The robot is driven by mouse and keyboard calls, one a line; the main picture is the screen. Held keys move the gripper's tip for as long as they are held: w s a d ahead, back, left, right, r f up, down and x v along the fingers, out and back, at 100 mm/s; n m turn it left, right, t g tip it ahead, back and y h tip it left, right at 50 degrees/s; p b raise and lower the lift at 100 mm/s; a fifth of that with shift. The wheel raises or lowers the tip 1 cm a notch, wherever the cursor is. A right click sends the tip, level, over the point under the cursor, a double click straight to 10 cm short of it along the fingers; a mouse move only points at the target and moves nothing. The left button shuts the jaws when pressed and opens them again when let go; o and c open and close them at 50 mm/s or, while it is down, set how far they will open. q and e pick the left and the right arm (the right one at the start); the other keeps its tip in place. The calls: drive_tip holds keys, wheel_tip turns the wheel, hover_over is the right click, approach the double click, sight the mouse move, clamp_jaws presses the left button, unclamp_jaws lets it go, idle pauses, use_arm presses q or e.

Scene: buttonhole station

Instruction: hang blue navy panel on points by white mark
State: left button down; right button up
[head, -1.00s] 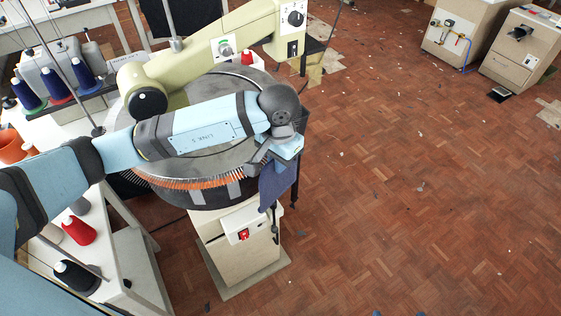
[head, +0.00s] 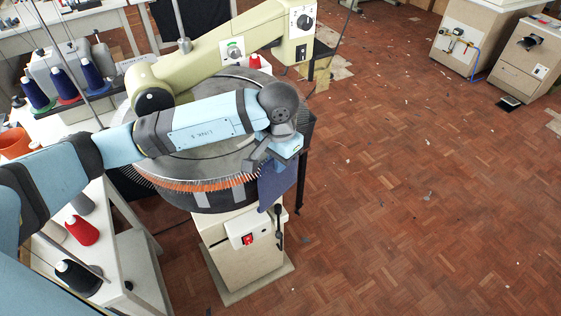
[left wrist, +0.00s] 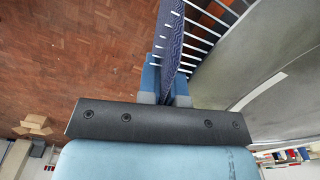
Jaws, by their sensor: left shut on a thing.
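The navy blue panel (head: 277,182) hangs below my left gripper (head: 276,152) at the right front rim of the round dial (head: 215,200). My left gripper is shut on its upper edge. In the left wrist view the panel (left wrist: 172,45) is nearly edge-on between the fingers (left wrist: 166,92). White points (left wrist: 200,30) reach it from the right, and short tips show on its left side; I cannot tell whether they pierce it. The ring of points (head: 190,186) looks orange in the head view. A white mark (left wrist: 258,90) shows on the dial surface. My right gripper is not in view.
The machine's pale green arm (head: 200,62) spans above the dial. A beige pedestal (head: 240,262) with a red switch stands below. A side table with thread cones (head: 83,231) is at the left. The parquet floor (head: 410,210) at right is open.

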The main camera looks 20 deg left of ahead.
use_arm(q)
drive_tip(key=shift+w+a, duration=0.1)
drive_tip(key=shift+a, duration=0.1)
drive_tip(key=c, duration=1.3)
unclamp_jaws()
drive_tip(key=shift+o, duration=0.5)
drive_tip(key=shift+d+r, duration=0.1)
drive_tip(key=shift+w, duration=0.1)
drive_tip(key=shift+a+r, duration=0.1)
drive_tip(key=shift+a, duration=0.1)
drive_tip(key=shift+c, duration=0.6)
